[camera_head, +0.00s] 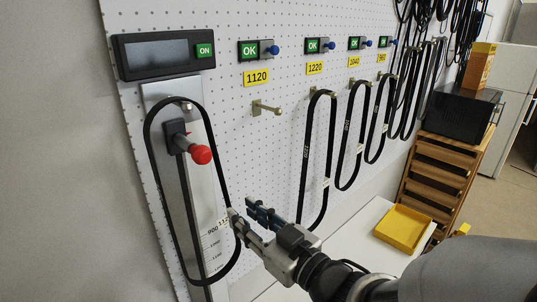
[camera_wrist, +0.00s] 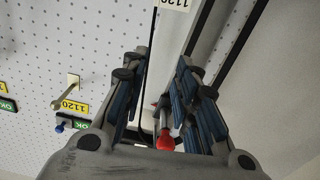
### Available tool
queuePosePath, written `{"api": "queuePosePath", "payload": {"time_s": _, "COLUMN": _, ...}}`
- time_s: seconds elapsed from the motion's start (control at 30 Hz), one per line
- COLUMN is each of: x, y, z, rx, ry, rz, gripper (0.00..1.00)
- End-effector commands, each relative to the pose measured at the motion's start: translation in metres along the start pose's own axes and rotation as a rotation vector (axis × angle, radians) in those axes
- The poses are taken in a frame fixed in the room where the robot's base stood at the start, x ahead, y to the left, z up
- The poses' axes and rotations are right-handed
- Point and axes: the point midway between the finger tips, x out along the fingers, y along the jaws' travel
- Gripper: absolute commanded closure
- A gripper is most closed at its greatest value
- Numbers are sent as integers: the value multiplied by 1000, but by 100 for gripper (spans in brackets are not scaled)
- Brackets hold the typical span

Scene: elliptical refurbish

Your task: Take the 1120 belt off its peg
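The peg (camera_head: 265,108) under the yellow 1120 label (camera_head: 257,77) is bare; this peg also shows in the wrist view (camera_wrist: 67,92). My gripper (camera_head: 242,208) is at the belt's lower right strand, fingers apart. In the wrist view, the strand passes between the open fingers (camera_wrist: 157,78), nearer the left one; I cannot tell if they touch it.
The rig has a scale plate, a red knob (camera_head: 201,154) and a display box (camera_head: 155,55) lit ON. Belts hang on the pegs to the right, the nearest under the 1220 label (camera_head: 315,68). A yellow tray (camera_head: 402,229) lies on the white table below.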

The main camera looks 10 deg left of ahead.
Motion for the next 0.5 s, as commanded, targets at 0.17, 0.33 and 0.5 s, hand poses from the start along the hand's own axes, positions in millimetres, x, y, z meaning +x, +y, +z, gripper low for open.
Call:
{"api": "queuePosePath", "payload": {"time_s": 0.17, "x": 8, "y": 0, "z": -3, "rx": 0, "ry": -8, "rz": 5, "gripper": 72}}
{"api": "queuePosePath", "payload": {"time_s": 0.33, "x": 41, "y": 0, "z": 0, "rx": -4, "ry": -3, "rz": 4, "gripper": 72}}
{"api": "queuePosePath", "payload": {"time_s": 0.5, "x": 54, "y": 0, "z": 2, "rx": -4, "ry": -4, "rz": 6, "gripper": 72}}
